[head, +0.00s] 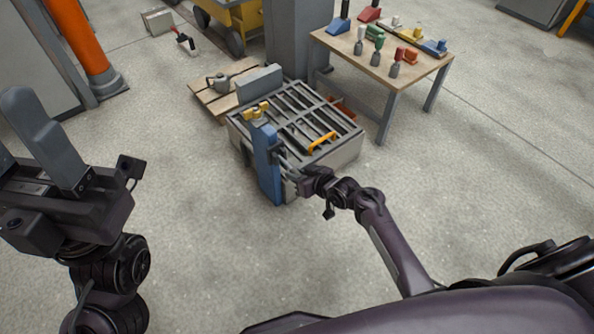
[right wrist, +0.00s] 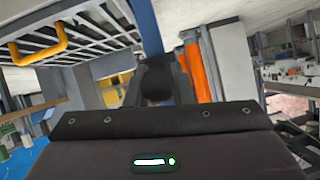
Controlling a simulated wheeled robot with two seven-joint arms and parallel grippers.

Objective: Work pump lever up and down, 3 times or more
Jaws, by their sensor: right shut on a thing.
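The panel mould (head: 235,125) is a low grey box with a slatted top, standing on the floor in the middle of the head view. A blue upright post (head: 268,165) stands at its near left corner. My right gripper (head: 285,168) is at this post, shut on what seems to be the pump lever, which the gripper mostly hides. In the right wrist view a dark rounded piece (right wrist: 158,80) lies ahead of the gripper, in front of the blue post (right wrist: 143,28). My left gripper (head: 45,140) is raised at the left, empty, its fingers seen from the side.
A yellow handle (head: 322,143) sits on the slatted top, and yellow knobs (head: 256,110) are by the post. A wooden table (head: 365,60) with coloured tools stands behind right. A pallet (head: 212,100) with a watering can lies behind left. The near floor is clear.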

